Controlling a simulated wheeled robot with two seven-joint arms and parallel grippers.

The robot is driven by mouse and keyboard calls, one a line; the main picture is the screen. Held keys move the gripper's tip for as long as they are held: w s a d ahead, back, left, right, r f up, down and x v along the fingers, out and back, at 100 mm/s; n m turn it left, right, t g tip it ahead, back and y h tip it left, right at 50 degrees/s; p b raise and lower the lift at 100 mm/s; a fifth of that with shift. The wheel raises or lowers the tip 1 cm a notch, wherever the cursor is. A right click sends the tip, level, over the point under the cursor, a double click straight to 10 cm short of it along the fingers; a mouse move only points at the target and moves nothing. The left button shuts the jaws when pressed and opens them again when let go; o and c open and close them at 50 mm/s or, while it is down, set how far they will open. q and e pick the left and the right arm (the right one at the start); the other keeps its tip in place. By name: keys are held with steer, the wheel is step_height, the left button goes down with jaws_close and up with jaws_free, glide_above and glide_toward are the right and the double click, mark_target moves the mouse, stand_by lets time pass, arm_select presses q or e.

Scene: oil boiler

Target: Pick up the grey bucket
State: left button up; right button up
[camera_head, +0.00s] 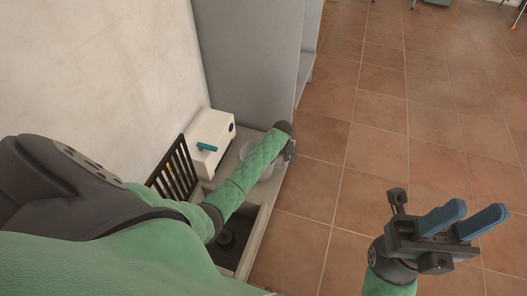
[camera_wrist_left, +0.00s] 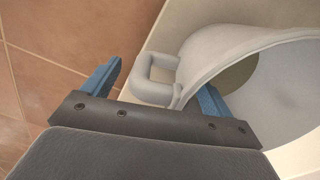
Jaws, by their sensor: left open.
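The grey bucket (camera_wrist_left: 285,62) fills the right of the left wrist view, with its loop handle (camera_wrist_left: 155,78) at the near rim. In the head view the bucket (camera_head: 265,171) stands on the counter, partly hidden by my left forearm. My left gripper (camera_wrist_left: 162,80) is open, with one blue finger on each side of the handle; the right-hand finger overlaps the bucket's rim. I cannot tell whether the fingers touch it. In the head view my left gripper (camera_head: 290,152) is small at the counter's edge. My right gripper (camera_head: 478,210) is open and empty above the floor.
A white appliance with a teal handle (camera_head: 207,147) stands by the wall behind the bucket. A dark rack (camera_head: 174,172) and a sink (camera_head: 240,246) lie nearer. A tall grey cabinet (camera_head: 255,60) rises beyond.

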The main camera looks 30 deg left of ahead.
arm_select(q)
steer(key=c, duration=1.7)
steer(key=shift+r, duration=0.15)
